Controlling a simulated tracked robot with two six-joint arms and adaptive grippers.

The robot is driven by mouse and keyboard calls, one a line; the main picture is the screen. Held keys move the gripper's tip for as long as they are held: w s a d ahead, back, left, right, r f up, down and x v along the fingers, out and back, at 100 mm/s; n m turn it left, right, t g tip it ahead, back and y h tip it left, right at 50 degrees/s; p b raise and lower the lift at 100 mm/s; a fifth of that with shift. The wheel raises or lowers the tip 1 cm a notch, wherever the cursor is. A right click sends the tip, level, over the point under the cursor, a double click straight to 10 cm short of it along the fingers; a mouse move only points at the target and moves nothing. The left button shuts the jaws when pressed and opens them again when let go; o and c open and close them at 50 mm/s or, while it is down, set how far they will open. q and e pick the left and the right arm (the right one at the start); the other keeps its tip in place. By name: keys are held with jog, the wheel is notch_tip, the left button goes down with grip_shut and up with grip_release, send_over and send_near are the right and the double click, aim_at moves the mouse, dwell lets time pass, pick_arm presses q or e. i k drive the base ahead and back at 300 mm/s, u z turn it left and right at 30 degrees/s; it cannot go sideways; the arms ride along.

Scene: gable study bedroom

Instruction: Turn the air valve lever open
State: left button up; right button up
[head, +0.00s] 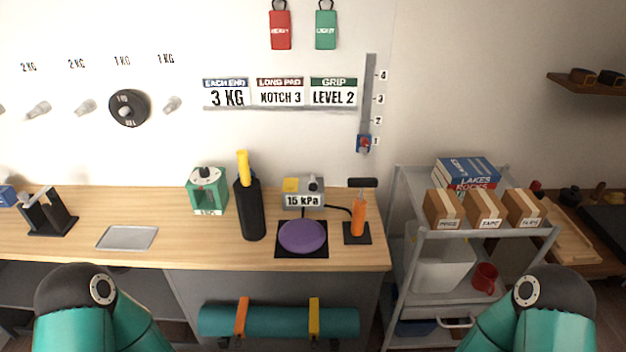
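A small grey box (289,201) with a "15 kPa" label stands on the wooden bench. It has a yellow piece (291,185) and a dark-topped knob (313,184) on top; I cannot tell which of these is the air valve lever, or its setting. A dark hose (338,208) runs from the box toward an orange hand pump (358,217) with a black handle. A purple disc (302,236) lies on a black mat in front of the box. Only links of my arms show at the bottom corners; neither gripper is in view.
Left of the box stand a black cylinder (250,210) with a yellow handle and a green device (206,190). A metal tray (127,238) lies on the bench (170,215). A grey shelf cart (470,236) with boxes stands right.

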aim_at(312, 184)
jog(key=k, duration=1.25)
jog(key=z, duration=0.2)
jog(key=i, duration=1.75)
jog(key=u, duration=0.8)
